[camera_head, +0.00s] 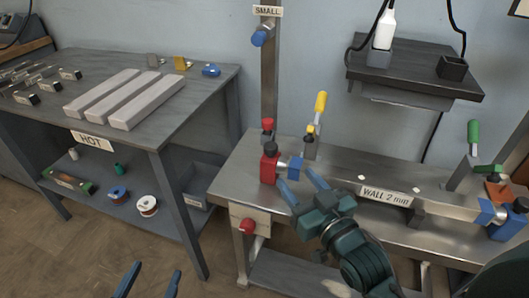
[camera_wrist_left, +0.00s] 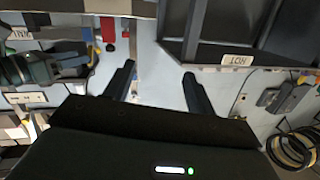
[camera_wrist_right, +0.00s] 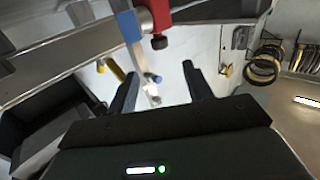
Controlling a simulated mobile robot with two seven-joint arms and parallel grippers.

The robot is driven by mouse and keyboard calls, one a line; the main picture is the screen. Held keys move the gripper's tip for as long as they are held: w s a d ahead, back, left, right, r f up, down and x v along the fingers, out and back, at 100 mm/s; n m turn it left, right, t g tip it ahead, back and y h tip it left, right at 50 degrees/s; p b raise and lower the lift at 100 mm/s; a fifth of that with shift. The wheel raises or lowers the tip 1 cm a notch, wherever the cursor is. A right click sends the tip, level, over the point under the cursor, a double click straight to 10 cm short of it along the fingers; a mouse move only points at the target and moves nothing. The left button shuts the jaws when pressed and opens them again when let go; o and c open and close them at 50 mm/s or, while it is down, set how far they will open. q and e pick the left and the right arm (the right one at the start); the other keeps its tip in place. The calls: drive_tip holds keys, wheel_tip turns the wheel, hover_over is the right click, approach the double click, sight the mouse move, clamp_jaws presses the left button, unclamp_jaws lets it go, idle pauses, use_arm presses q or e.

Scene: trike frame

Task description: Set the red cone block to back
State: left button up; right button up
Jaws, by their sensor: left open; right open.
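The red cone block (camera_head: 270,168) stands upright at the left end of the metal bench, with a blue cone piece (camera_head: 295,166) on its right side. A black collar and a red knob (camera_head: 267,125) show above it. My right gripper (camera_head: 295,178) is open and empty just in front and to the right of the block; no contact is visible. In the right wrist view the block (camera_wrist_right: 157,14) is at the top, beyond the open fingers. My left gripper (camera_head: 151,277) is open and empty, low over the floor in front of the dark table.
The bench (camera_head: 250,203) carries a yellow-handled clamp (camera_head: 320,104), a metal tube (camera_head: 450,208) labelled "WALL 2 mm", and an orange-red block (camera_head: 497,190) with a blue cone at right. A post (camera_head: 270,80) rises behind. The dark table (camera_head: 200,90) holds pale bars.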

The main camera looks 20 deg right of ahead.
sight(274, 150)
drive_tip(key=w, duration=0.3)
drive_tip(key=w+a+b, duration=0.1)
drive_tip(key=w, duration=0.3)
drive_tip(key=w+a+b, duration=0.1)
drive_tip(key=w, duration=0.3)
drive_tip(key=shift+w+a, duration=0.15)
drive_tip(key=shift+w, duration=0.05)
use_arm(q)
drive_tip(key=shift+s+d+r+m+t+h+b, duration=0.15)
drive_tip(key=shift+d+m+t+h+b, duration=0.15)
drive_tip(key=shift+d+m+t+h, duration=0.4)
use_arm(e)
drive_tip(key=shift+w+a+r, duration=0.1)
drive_tip(key=shift+w, duration=0.55)
use_arm(q)
drive_tip(key=shift+a, duration=0.2)
use_arm(e)
drive_tip(key=shift+c, duration=0.2)
clamp_jaws()
